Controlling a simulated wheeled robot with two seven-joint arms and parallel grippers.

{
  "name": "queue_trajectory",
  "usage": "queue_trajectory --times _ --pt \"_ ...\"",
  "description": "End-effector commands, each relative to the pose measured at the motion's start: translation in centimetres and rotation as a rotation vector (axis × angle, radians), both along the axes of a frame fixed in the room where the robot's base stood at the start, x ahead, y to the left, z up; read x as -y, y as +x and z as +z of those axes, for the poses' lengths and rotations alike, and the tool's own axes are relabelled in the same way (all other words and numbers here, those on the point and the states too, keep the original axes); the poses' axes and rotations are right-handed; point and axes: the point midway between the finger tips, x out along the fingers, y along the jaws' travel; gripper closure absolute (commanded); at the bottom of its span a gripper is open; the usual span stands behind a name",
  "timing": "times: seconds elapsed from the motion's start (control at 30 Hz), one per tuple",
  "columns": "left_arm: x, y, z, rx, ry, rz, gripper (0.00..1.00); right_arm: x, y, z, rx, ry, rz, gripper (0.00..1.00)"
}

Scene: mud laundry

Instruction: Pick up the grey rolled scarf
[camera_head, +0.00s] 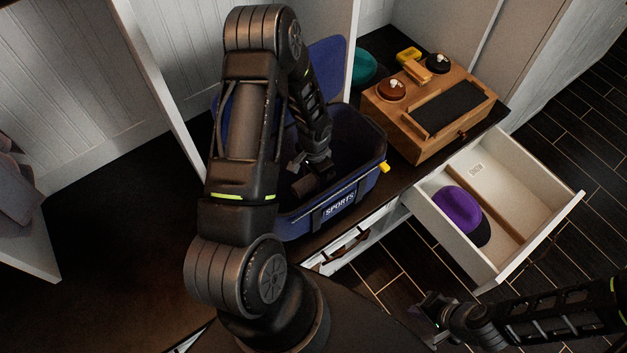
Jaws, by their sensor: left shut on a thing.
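My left gripper (308,176) reaches down into the open blue sports bag (345,205). It is shut on a dark greyish thing that looks like the grey rolled scarf (304,187), low inside the bag. The bag's shade and my arm hide most of it, so its outline is unclear. My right gripper (433,318) is at the lower right, in front of the open drawer, apart from everything. Its fingers look spread and empty.
A white drawer (545,232) stands pulled out, with a purple cap (457,209) inside. A wooden box (425,135) with shoe-care items sits right of the bag. Bench space left of the bag is clear.

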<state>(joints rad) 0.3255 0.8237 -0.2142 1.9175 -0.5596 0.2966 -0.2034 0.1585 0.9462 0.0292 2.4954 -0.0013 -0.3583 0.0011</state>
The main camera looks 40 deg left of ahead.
Motion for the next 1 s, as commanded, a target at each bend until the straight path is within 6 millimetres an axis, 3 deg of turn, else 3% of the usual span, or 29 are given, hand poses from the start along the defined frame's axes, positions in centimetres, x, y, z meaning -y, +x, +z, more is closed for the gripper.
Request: queue_trajectory --times 0.37,0.53,0.8,1.0 --pt "-0.1 0.1 0.9 0.003 0.0 0.001 0.99 0.0 0.0 0.0 0.0 0.0 0.0 1.0" --pt "0.0 0.2 3.0 0.004 0.001 0.001 0.99 0.0 0.0 0.0 0.0 0.0 0.0 1.0" --pt "0.0 0.1 8.3 0.005 0.001 0.001 0.99 0.0 0.0 0.0 0.0 0.0 0.0 1.0" --pt "0.0 0.0 10.0 0.0 0.0 -0.001 0.99 0.0 0.0 0.0 0.0 0.0 0.0 1.0"
